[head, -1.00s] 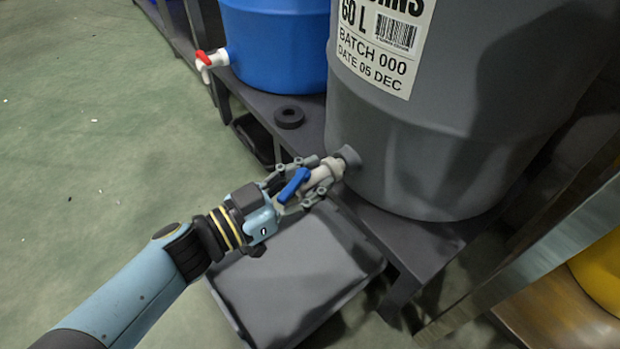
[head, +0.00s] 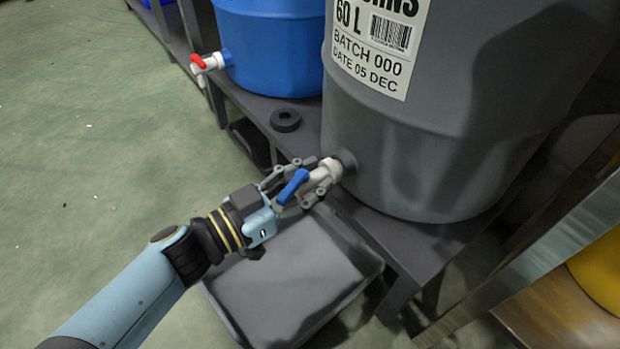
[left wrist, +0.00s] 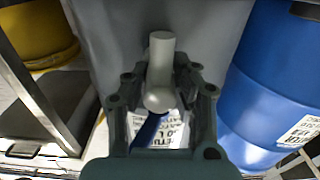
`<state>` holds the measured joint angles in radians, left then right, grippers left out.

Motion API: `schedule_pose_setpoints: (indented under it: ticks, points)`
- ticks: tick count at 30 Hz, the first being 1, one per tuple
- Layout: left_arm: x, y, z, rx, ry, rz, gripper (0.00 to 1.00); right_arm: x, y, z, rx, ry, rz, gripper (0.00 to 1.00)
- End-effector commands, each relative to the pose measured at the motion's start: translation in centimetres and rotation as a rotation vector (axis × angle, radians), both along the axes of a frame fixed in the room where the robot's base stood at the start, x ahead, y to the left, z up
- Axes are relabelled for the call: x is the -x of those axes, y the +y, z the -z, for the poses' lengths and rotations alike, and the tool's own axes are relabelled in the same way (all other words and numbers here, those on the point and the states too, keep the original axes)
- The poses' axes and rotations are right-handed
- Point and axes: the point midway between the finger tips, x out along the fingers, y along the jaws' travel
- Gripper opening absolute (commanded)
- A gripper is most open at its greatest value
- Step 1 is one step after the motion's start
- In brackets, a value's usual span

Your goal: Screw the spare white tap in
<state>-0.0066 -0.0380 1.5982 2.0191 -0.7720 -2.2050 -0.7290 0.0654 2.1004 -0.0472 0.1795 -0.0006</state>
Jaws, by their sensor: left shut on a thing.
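The white tap (head: 326,172) with a blue handle (head: 293,187) is at the boss (head: 347,159) low on the grey drum (head: 430,150). Its inner end meets the boss; I cannot tell how deep the thread is in. My left gripper (head: 305,187) is shut around the tap body from the outer side. In the left wrist view the white tap (left wrist: 160,75) lies between the fingers (left wrist: 160,95), with its blue handle (left wrist: 148,130) toward the bottom of the picture. My right gripper is not in view.
A grey tray (head: 290,290) stands below the tap. A blue drum (head: 272,50) with a red-handled white tap (head: 207,63) stands at the left on the dark rack (head: 400,245). A black ring (head: 286,120) lies between the drums. A yellow drum (head: 602,275) is at the right.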

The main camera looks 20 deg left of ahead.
Motion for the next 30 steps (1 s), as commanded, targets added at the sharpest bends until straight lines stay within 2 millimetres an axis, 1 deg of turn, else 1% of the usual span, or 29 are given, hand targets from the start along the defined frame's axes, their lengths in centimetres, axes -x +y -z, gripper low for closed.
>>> schedule_pose_setpoints:
  ticks: [10, 14, 15, 21, 26, 27, 30]
  points:
    - [-0.23, -0.19, 0.05, 0.002, 0.000, 0.000, 0.00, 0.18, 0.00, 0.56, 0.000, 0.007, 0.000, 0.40]
    - [-0.24, -0.18, -0.02, 0.001, 0.000, 0.000, 0.00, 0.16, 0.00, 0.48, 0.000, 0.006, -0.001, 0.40]
    - [-0.24, -0.18, -0.02, 0.001, 0.000, 0.000, 0.26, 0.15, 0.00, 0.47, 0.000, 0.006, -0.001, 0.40]
    - [-0.22, -0.17, 0.00, 0.001, 0.001, 0.000, 0.52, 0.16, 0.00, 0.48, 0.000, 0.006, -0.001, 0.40]
    - [-0.22, -0.17, 0.00, 0.001, 0.001, 0.000, 0.52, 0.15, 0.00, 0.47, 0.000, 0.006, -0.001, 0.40]
    - [-0.21, -0.17, 0.02, 0.001, 0.001, 0.000, 0.51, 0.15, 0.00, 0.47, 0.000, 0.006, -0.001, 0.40]
    - [-0.21, -0.17, 0.02, 0.000, 0.000, 0.000, 0.38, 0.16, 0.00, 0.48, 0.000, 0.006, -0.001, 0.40]
